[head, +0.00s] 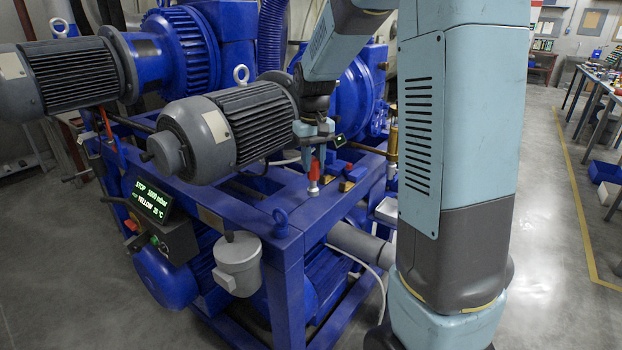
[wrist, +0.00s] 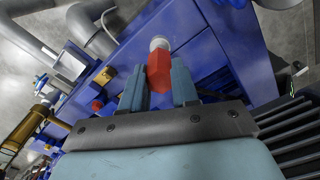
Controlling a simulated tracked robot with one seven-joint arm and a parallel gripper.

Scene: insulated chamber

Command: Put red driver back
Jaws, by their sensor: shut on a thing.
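The red driver (head: 314,174) shows as a faceted red handle with a pale round end pointing down. It also shows in the wrist view (wrist: 159,72), between my two fingers. My gripper (head: 314,150) is shut on it, and it sticks out past the fingertips. The fingers also show in the wrist view (wrist: 159,88), one on each side of the red handle. The pale end is over or at the top of the blue frame (head: 262,245). I cannot tell whether it touches the frame. No shaft can be made out.
A grey motor (head: 235,128) stands close left of my gripper. Brass fittings (head: 355,172) sit on the frame to the right. A display (head: 152,198) and a grey pot (head: 238,263) hang on the frame's near side.

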